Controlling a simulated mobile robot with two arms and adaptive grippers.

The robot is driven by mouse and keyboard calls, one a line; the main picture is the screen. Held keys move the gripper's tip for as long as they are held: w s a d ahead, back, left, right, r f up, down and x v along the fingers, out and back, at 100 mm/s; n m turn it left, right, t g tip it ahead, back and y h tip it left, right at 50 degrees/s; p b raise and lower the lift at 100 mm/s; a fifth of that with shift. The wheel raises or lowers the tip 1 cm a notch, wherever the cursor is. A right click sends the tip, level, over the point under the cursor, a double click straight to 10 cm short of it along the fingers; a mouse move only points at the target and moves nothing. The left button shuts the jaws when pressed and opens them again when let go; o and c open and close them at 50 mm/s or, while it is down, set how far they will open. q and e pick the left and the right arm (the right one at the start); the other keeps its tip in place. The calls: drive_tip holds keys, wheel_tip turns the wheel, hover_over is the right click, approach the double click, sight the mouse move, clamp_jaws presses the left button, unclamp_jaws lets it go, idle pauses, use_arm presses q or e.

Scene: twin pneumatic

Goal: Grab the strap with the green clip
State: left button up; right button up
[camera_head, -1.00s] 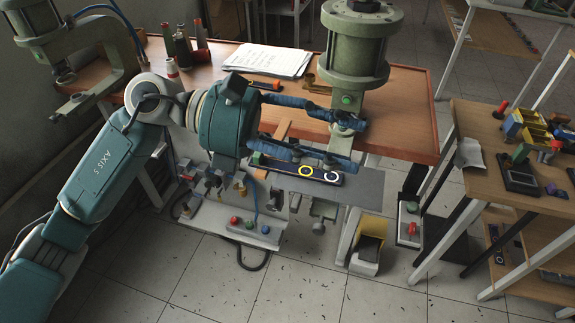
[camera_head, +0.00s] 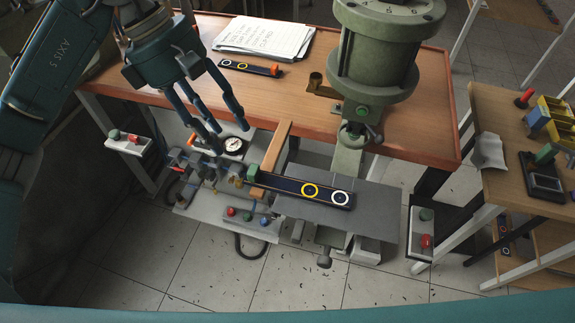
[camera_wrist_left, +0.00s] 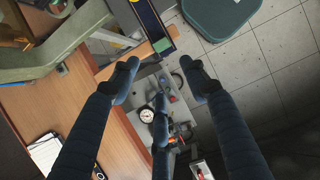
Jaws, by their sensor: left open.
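The dark strap (camera_head: 313,191) with a yellow ring and a white ring lies on the grey plate of the press. Its green clip (camera_head: 253,173) is at the strap's left end, beside a wooden strip. My left gripper (camera_head: 226,136) is open and empty, above and left of the clip, apart from it. In the left wrist view the strap (camera_wrist_left: 147,18) comes in from the top edge, partly cut off. Its green clip (camera_wrist_left: 162,45) shows just beyond the spread fingertips (camera_wrist_left: 163,84). My right gripper is not in view.
A similar strap with an orange clip (camera_head: 248,67) lies on the wooden table (camera_head: 300,108) near papers (camera_head: 265,38). The green press column (camera_head: 372,60) stands behind the plate. A gauge (camera_head: 233,145) and valves sit left of the clip. A side table (camera_head: 500,125) is at right.

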sight(250, 168)
use_arm(q)
drive_tip(key=p+x, duration=0.1)
drive_tip(key=x, duration=0.2)
drive_tip(key=s+p+x, duration=0.1)
drive_tip(key=x, duration=0.2)
drive_tip(key=p+x, duration=0.1)
drive_tip(key=x, duration=0.2)
drive_tip(key=shift+s+d+r+p, duration=0.1)
drive_tip(key=shift+s+d+p, duration=0.2)
drive_tip(key=shift+d+p, duration=0.1)
drive_tip(key=shift+f, duration=0.25)
drive_tip(key=c, duration=1)
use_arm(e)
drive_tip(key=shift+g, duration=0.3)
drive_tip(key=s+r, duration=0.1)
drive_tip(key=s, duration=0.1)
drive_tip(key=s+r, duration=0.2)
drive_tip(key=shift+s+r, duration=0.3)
